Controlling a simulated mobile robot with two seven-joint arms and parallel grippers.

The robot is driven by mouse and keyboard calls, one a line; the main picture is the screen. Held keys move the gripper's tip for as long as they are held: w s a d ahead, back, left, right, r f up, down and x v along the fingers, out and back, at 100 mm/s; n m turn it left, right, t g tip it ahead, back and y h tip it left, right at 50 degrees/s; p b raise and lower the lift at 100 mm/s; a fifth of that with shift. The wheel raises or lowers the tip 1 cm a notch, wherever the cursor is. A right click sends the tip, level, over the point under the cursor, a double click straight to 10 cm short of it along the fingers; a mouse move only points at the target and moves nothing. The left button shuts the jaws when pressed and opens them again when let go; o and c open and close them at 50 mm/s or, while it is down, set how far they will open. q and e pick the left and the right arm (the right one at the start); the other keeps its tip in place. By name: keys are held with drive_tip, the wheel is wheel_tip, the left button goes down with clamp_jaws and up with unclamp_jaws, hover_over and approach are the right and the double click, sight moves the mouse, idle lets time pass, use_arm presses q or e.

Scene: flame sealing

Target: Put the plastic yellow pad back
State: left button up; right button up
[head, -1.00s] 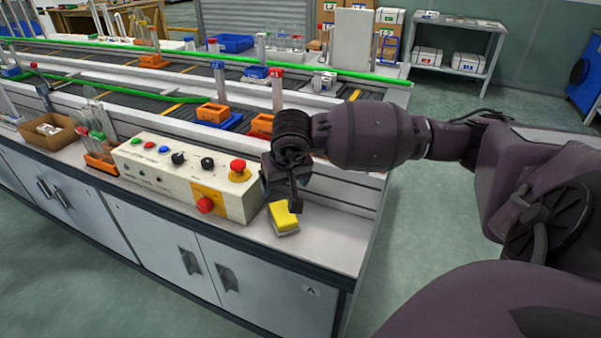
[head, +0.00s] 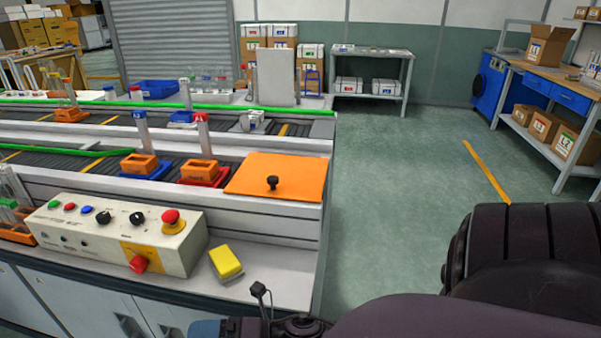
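The yellow pad (head: 226,262), with a paler underside, lies on the white counter just right of the control box. Nothing holds it. My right arm comes in along the bottom right, and part of the dark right gripper (head: 262,318) shows at the bottom edge, below and right of the pad and apart from it. Its fingers are mostly cut off, so its opening does not show. My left gripper is not in view.
The control box (head: 100,236) with knobs and red buttons stands left of the pad. An orange plate (head: 270,177) with a black knob lies behind, beside orange holders on the conveyor. The counter right of the pad is bare; open floor lies further right.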

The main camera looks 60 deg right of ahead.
drive_tip(key=s+d+f+m+g+h, duration=0.2)
drive_tip(key=s+f+m+h, duration=0.3)
drive_tip(key=m, duration=0.8)
drive_tip(key=s+d+f+m+g+h, duration=0.2)
drive_tip(key=s+d+f+m+h, duration=0.3)
drive_tip(key=s+f+m, duration=0.4)
drive_tip(key=f+m, duration=0.1)
drive_tip(key=m, duration=0.3)
drive_tip(key=shift+d+m+g+h, duration=0.15)
drive_tip(key=shift+m+g+h, duration=0.25)
